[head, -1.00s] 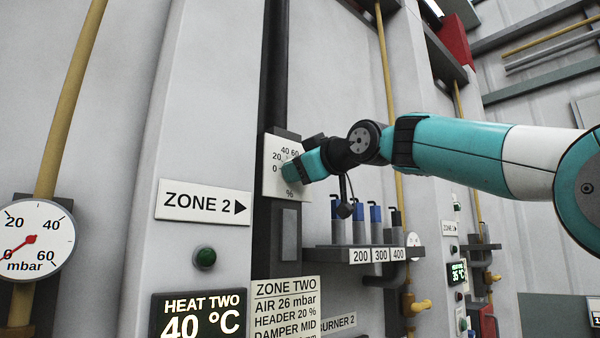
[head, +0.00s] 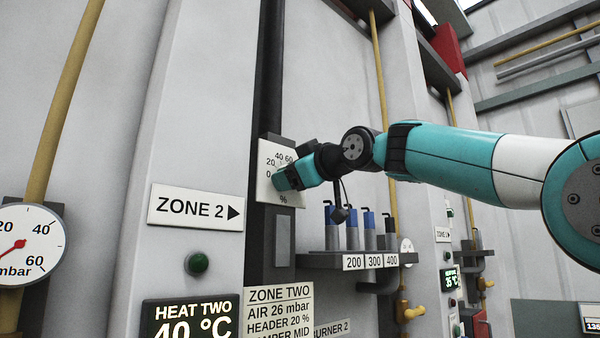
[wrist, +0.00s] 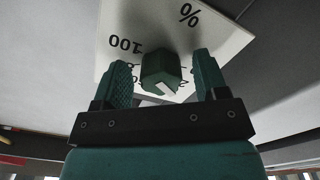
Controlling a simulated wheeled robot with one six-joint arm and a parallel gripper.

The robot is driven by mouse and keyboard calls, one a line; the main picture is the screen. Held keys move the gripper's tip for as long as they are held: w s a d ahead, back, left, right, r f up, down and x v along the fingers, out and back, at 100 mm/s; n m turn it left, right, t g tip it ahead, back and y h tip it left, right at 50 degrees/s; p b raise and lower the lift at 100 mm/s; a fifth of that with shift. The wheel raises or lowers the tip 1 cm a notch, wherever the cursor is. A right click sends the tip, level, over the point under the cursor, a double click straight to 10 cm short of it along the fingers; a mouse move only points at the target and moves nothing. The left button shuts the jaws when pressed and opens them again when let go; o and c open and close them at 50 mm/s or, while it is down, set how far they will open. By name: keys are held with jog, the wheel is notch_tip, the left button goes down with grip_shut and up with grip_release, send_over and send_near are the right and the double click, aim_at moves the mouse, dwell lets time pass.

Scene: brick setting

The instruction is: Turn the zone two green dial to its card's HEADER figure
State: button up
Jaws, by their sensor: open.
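The zone two card (head: 279,310) reads AIR 26 mbar, HEADER 20 % and a partly cut DAMPER MID. The white % dial plate (head: 285,198) is on the dark post above it, with 0, 20, 40 and 60 visible. My gripper (head: 280,180) is at the plate and hides the dial in the head view. In the wrist view the green dial (wrist: 160,72) stands between the two open fingers of my gripper (wrist: 163,78), with a gap on both sides. Its white mark points down and right there, with the scale upside down. The figure it points at is partly hidden.
A ZONE 2 sign (head: 195,208), green button (head: 198,263), HEAT TWO display (head: 190,318) and mbar gauge (head: 25,245) are at left.

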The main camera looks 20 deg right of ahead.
jog(key=b+v, duration=0.4)
jog(key=v, duration=1.3)
jog(key=shift+s+b, duration=0.2)
jog(key=shift+b, duration=0.1)
